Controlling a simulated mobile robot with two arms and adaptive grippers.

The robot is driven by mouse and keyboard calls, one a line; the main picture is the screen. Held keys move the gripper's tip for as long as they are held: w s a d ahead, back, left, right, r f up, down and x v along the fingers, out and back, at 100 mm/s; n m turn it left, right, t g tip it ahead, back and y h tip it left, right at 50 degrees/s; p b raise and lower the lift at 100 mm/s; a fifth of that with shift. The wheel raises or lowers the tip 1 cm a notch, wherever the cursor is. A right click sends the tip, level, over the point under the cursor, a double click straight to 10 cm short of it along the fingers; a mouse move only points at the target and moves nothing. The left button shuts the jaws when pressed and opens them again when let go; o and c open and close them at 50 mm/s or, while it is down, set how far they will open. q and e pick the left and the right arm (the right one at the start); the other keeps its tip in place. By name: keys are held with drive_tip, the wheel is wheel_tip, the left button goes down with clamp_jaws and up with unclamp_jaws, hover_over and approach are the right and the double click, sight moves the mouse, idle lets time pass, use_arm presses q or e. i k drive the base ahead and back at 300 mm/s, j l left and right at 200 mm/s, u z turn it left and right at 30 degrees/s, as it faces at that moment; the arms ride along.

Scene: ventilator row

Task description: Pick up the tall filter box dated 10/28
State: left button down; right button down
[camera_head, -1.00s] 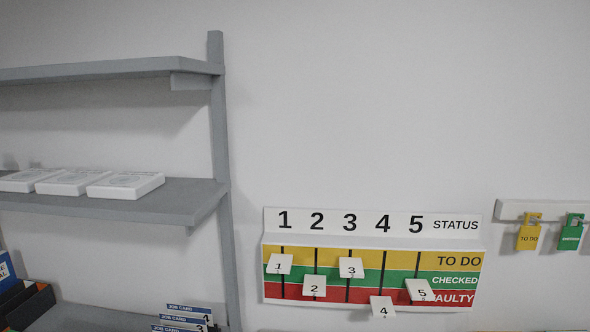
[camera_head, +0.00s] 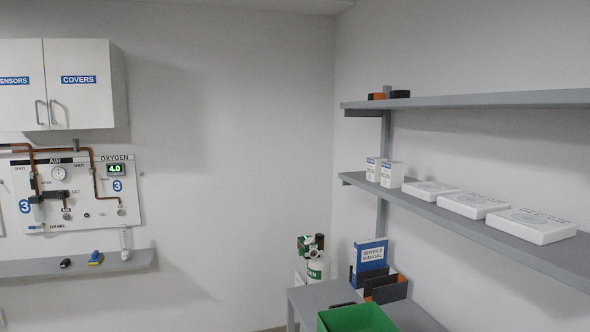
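Two small upright white boxes stand side by side at the left end of the middle wall shelf: a left one (camera_head: 373,169) and a right one (camera_head: 392,174). Both carry print that is too small to read, so I cannot tell which date is on either. Several flat white boxes lie to their right on the same shelf, the nearest to them being one flat box (camera_head: 431,190). Neither of my grippers shows in the head view.
The grey middle shelf (camera_head: 480,231) runs along the right wall, below an upper shelf (camera_head: 470,100). A gas panel (camera_head: 90,215) hangs at left.

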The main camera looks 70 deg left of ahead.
sight(374, 172)
drive_tip(key=u, duration=1.65)
drive_tip(key=z, duration=0.2)
drive_tip(key=i+j+z, duration=0.2)
drive_tip(key=z, duration=0.2)
drive_tip(key=i+j+z, duration=0.1)
drive_tip(key=j+z, duration=0.65)
drive_tip(key=i+j, duration=0.05)
